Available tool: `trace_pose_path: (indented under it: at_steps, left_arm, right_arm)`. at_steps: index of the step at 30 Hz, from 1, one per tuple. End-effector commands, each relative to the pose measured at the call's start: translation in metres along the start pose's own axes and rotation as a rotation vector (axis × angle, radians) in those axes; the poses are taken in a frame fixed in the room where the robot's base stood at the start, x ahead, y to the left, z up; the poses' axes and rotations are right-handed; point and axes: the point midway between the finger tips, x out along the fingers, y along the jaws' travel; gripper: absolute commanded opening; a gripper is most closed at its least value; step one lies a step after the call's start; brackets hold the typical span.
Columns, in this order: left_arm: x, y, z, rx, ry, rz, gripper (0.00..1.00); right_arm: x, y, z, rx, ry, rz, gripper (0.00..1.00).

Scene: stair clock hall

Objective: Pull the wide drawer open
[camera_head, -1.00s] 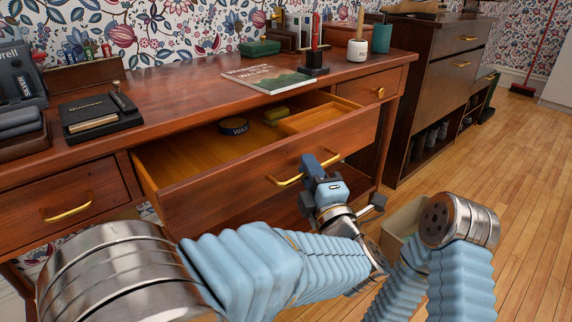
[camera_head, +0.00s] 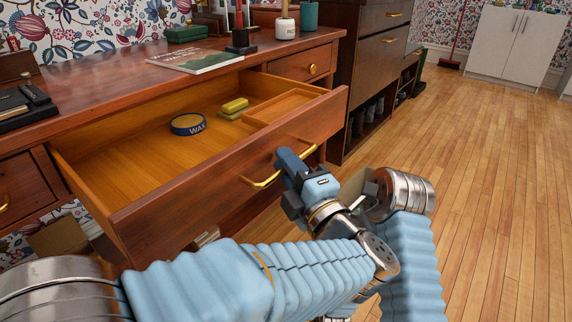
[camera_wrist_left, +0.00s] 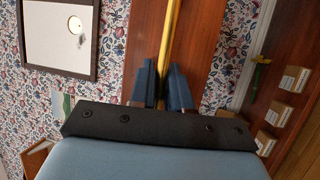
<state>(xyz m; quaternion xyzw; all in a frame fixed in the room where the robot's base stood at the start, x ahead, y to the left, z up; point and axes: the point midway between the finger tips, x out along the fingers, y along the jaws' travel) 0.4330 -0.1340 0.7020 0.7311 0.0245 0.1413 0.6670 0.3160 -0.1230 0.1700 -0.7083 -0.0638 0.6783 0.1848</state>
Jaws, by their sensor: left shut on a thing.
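The wide drawer (camera_head: 215,178) is pulled well out of the wooden desk, its inside showing. A round wax tin (camera_head: 188,124) and yellow blocks (camera_head: 234,107) lie in it, beside a small wooden tray. My left gripper (camera_head: 283,160) is at the brass bar handle (camera_head: 260,183) on the drawer front. In the left wrist view the handle (camera_wrist_left: 169,45) runs between the two blue fingers (camera_wrist_left: 162,90), which are shut on it. My right gripper cannot be made out in the head view.
The desk top (camera_head: 110,85) holds a book (camera_head: 195,61), a pen stand (camera_head: 241,40) and cups. A dark cabinet (camera_head: 375,60) stands to the right of the desk. The wooden floor (camera_head: 480,190) on the right is open, with white cupboards (camera_head: 510,45) at the back.

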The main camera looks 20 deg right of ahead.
Motion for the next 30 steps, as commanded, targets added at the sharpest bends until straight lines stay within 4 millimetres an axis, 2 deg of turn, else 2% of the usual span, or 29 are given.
trace_pose_path:
  at_steps: [2, 3, 4, 12, 16, 20, 27, 30]
  left_arm:
    - [0.0, -0.002, -0.001, 0.002, 0.002, -0.002, 0.0]
    - [0.0, -0.002, -0.001, 0.002, 0.002, -0.002, 0.19]
    - [0.0, -0.002, -0.001, 0.002, 0.002, -0.002, 0.23]
    - [0.0, -0.001, 0.0, 0.001, 0.001, -0.001, 0.23]
    - [-0.009, -0.003, 0.001, -0.001, -0.002, -0.001, 0.23]
    - [-0.034, -0.006, 0.001, -0.001, -0.004, 0.0, 0.23]
    - [-0.094, -0.006, 0.001, -0.001, -0.002, -0.001, 0.23]
    - [-0.114, -0.005, 0.001, 0.0, -0.002, -0.001, 0.23]
  right_arm:
    - [0.0, 0.0, 0.0, 0.0, 0.0, 0.0, 0.43]
    - [0.0, 0.0, 0.0, 0.0, 0.0, 0.0, 0.43]
    - [0.0, 0.0, 0.0, 0.0, 0.0, 0.0, 0.43]
    - [0.0, 0.0, 0.0, 0.0, 0.0, 0.0, 0.43]
    - [0.006, 0.002, 0.0, 0.0, 0.001, 0.0, 0.43]
    - [0.018, 0.007, -0.001, 0.001, 0.004, 0.0, 0.43]
    - [0.041, 0.016, -0.002, 0.002, 0.01, 0.001, 0.43]
    - [0.047, 0.018, -0.002, 0.002, 0.012, 0.001, 0.43]
